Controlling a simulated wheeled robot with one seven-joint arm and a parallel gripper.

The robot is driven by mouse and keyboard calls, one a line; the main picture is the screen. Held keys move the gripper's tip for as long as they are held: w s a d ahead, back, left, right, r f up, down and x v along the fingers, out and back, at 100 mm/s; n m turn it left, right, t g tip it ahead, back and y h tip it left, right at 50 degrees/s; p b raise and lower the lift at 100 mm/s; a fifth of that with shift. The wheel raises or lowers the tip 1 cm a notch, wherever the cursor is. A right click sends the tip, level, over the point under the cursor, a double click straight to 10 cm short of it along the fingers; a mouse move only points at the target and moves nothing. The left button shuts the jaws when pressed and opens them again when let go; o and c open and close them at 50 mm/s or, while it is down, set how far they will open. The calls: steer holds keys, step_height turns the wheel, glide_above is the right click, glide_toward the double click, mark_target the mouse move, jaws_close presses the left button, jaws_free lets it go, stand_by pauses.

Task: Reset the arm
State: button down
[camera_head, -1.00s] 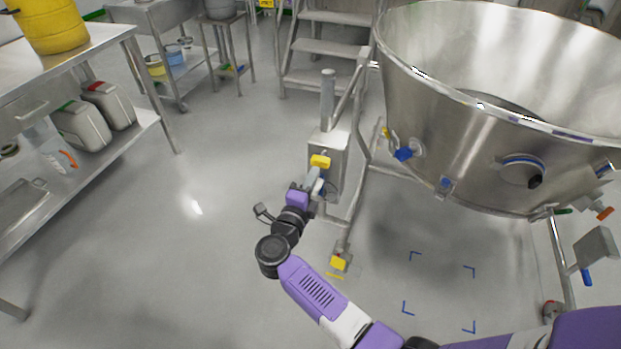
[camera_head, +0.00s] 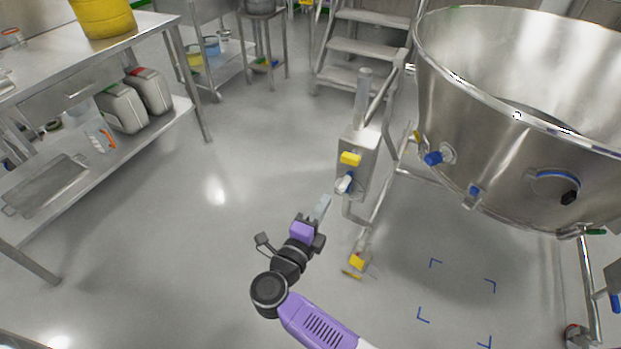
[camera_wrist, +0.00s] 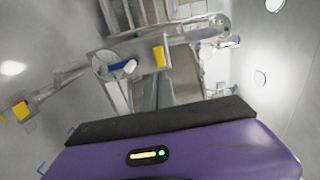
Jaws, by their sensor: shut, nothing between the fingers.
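My gripper (camera_head: 321,208) is at the end of my purple and black arm, left of the big steel bowl's stand in the head view. Its fingers are together with nothing between them. It is apart from the steel post box (camera_head: 357,165), which carries a yellow block (camera_head: 350,159) and a blue and white handle (camera_head: 344,183). In the wrist view the same handle (camera_wrist: 123,68) and yellow block (camera_wrist: 159,57) show ahead of my purple gripper housing. The fingertips are hard to make out in that view.
The large steel bowl (camera_head: 480,110) on its tubular frame fills the right. A steel table (camera_head: 60,190) with jerrycans (camera_head: 122,108) stands at left. Steps (camera_head: 366,48) stand at the back. Open floor lies between table and frame. Blue corner marks (camera_head: 435,262) lie under the bowl.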

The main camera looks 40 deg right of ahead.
steer(key=shift+a, duration=0.1)
steer(key=w+a+r+n+t, duration=0.3)
steer(key=w+r+t, duration=0.15)
steer(key=r, duration=0.25)
steer(key=s+a+r+n+t+y, duration=0.5)
steer(key=a+r+n+t, duration=0.15)
steer(key=n+t, duration=0.3)
steer(key=s+a+n+g+y+p, duration=0.2)
steer(key=s+n+y, duration=0.4)
steer(key=s, duration=0.8)
steer(key=s+a+n+g+y+p, duration=0.2)
steer(key=s+a+n+y, duration=0.3)
steer(key=s+n, duration=0.8)
steer(key=shift+s+f+g+y, duration=0.5)
steer(key=shift+s+g, duration=0.2)
steer(key=shift+s, duration=0.3)
steer(key=shift+a+n, duration=0.1)
steer(key=shift+n, duration=0.15)
